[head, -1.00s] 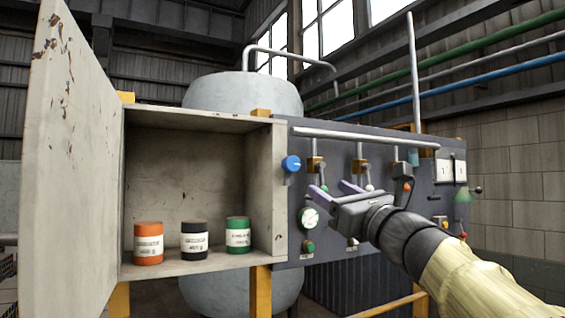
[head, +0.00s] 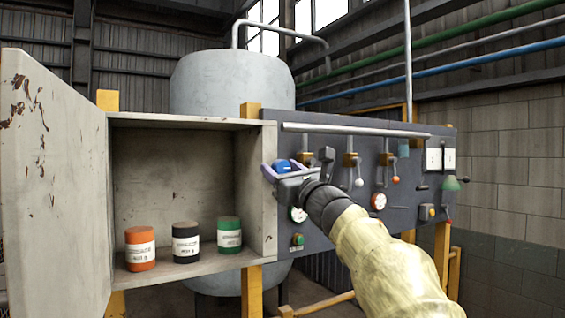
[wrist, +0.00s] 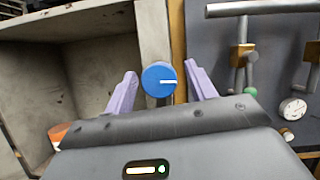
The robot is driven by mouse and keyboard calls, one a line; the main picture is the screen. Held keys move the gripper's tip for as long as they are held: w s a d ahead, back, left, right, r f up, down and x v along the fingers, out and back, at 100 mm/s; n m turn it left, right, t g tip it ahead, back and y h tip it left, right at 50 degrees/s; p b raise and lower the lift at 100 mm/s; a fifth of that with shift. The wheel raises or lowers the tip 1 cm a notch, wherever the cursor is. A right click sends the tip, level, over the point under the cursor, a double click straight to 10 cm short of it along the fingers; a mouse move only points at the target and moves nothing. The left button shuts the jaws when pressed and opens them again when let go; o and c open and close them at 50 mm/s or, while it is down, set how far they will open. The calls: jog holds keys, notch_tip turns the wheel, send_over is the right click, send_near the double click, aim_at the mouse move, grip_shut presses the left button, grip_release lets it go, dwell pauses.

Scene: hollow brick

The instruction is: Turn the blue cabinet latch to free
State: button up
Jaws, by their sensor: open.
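The blue latch knob (head: 281,166) sits on the left end of the dark panel, beside the open cabinet (head: 190,121). In the wrist view the round blue knob (wrist: 159,79) shows a white mark pointing right. My gripper (head: 283,171) is open in front of the knob, and its purple fingers lie on either side of it. In the wrist view my gripper (wrist: 163,83) has one finger left of the knob and one right, with gaps showing. I cannot tell whether the fingertips reach the knob's depth. My gripper partly hides the knob in the head view.
The cabinet door (head: 52,190) stands open at the left. An orange can (head: 140,249), a black can (head: 186,243) and a green can (head: 229,235) stand inside.

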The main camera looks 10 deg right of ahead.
jog(key=c, duration=1)
jog(key=shift+f+n+b, duration=0.1)
jog(key=shift+n+b, duration=0.4)
jog(key=shift+b, duration=0.05)
jog(key=shift+n+y, duration=0.3)
jog(key=shift+y, duration=0.1)
jog(key=o, duration=1)
